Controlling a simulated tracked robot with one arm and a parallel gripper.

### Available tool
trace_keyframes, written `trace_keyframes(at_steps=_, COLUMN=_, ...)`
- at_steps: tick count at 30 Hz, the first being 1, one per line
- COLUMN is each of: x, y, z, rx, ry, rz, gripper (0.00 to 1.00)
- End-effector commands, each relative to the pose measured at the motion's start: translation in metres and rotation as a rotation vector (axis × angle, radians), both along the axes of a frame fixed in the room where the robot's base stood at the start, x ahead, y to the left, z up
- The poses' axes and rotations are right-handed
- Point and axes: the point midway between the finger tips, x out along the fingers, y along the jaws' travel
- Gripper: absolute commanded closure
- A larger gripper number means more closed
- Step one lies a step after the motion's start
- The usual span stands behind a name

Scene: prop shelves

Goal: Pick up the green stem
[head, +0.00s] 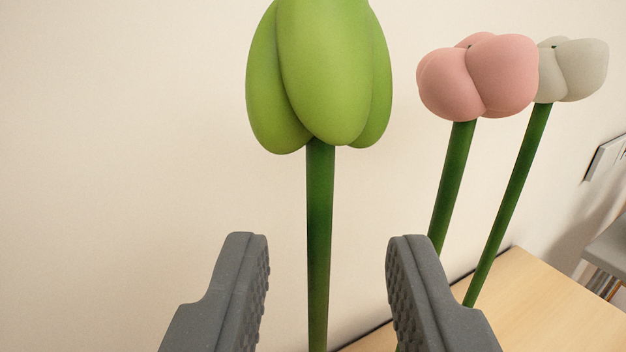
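A flower with a light green bud (325,75) stands upright in the head view, on a dark green stem (319,240). The stem runs down the middle of the picture and out at the bottom edge. My gripper (328,242) is open. Its two grey fingers are on either side of the stem in the picture, with a gap on each side. The bud is above the fingertips. The stem's lower end is out of view.
A pink flower (478,78) and a white flower (572,70) stand to the right on green stems; the right finger overlaps the pink one's lower stem. A wooden surface (545,305) is at lower right. A plain wall (130,130) is behind. A grey object (608,245) is at the right edge.

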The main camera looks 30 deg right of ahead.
Motion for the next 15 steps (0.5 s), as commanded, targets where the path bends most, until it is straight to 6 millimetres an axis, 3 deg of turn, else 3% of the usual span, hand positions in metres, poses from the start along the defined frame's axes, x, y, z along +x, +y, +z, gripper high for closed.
trace_keyframes(at_steps=7, x=0.027, y=-0.013, z=-0.004, rx=0.0, ry=-0.001, rz=-0.002, gripper=0.68)
trace_keyframes(at_steps=15, x=0.037, y=-0.018, z=-0.004, rx=0.001, ry=0.002, rz=0.0, gripper=0.68)
